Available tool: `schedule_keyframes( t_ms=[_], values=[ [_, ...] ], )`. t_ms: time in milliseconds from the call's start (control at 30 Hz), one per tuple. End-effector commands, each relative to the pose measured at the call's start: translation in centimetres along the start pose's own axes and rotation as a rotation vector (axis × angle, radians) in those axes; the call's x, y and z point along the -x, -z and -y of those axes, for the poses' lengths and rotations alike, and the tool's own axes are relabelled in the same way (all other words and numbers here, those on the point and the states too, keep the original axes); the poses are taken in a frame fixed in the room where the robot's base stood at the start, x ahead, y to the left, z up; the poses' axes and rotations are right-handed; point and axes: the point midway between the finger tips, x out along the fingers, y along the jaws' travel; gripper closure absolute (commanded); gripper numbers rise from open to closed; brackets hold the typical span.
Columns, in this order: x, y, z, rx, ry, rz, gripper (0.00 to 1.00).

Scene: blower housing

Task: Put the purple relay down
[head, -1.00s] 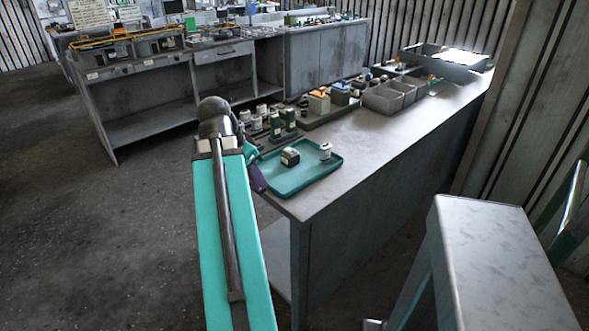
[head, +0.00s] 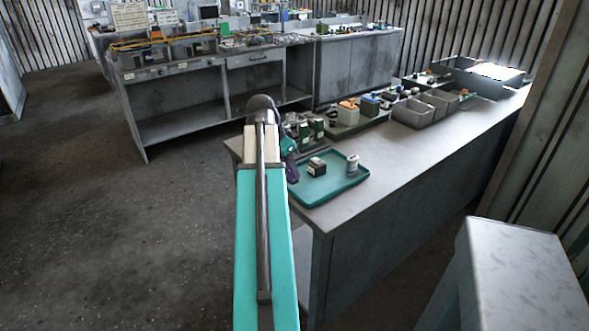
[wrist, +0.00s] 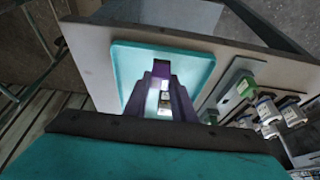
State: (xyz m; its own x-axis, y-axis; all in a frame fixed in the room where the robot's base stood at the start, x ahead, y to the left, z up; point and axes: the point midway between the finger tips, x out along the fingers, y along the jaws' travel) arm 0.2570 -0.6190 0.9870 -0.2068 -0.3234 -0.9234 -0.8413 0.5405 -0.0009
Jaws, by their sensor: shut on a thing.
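The purple relay (wrist: 161,67) shows in the wrist view as a small purple block between the tips of my purple fingers. My gripper (wrist: 161,76) is shut on it, over the teal tray (wrist: 130,62). In the head view my gripper (head: 292,168) is a dark purple shape at the left edge of the tray (head: 325,188), partly behind my arm. The relay cannot be told apart from the fingers there. How high it is above the tray is unclear.
A black-and-beige block (head: 317,167) and a white cylinder (head: 353,164) stand on the tray; its front part is bare. Green blocks stand behind it on the bench (head: 400,165), with grey bins (head: 412,112) farther right. A grey stand (head: 520,270) is at front right.

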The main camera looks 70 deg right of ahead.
Motion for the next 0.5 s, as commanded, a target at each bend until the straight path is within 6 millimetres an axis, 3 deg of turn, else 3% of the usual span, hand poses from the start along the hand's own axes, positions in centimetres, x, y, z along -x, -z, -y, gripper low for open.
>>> schedule_keyframes(
  t_ms=[500],
  values=[
    [-2.1,3.9,3.7,0.000,-0.001,0.000,0.91]
  ],
)
